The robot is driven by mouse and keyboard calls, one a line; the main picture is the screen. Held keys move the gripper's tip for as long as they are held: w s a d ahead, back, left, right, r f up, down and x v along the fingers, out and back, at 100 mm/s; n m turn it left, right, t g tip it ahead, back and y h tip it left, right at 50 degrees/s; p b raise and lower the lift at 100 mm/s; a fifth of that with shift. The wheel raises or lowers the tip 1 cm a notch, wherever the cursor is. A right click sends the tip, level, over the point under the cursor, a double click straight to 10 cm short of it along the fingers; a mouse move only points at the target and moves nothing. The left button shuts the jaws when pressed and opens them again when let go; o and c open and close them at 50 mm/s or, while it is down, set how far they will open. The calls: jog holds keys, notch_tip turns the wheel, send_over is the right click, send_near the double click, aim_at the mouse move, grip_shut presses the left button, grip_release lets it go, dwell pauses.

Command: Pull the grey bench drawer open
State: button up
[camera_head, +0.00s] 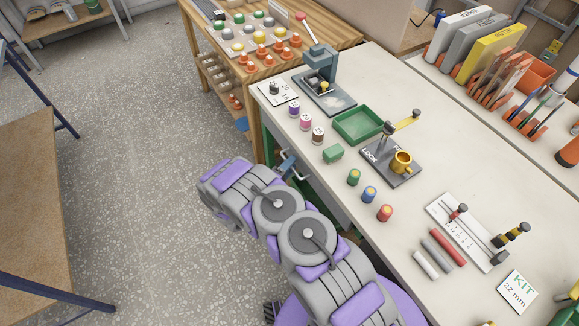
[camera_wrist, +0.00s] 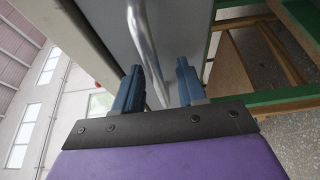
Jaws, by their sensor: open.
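The grey drawer front (camera_wrist: 185,35) fills the upper middle of the wrist view. Its curved silver bar handle (camera_wrist: 139,32) runs down between the two blue fingers of my gripper (camera_wrist: 158,82). The fingers are open, one on each side of the handle, with gaps visible. In the head view my gripper (camera_head: 287,165) is at the bench's left side, below the top edge. A bit of the silver handle (camera_head: 301,177) shows beside it. My arm and the bench top hide most of the drawer there, and I cannot tell whether it stands out from the bench.
A wooden table (camera_head: 262,68) with knobs stands beyond. The speckled floor (camera_head: 140,140) to the left is clear.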

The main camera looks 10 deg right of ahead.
jog(key=shift+d, duration=0.1)
grip_shut()
dwell(0.3)
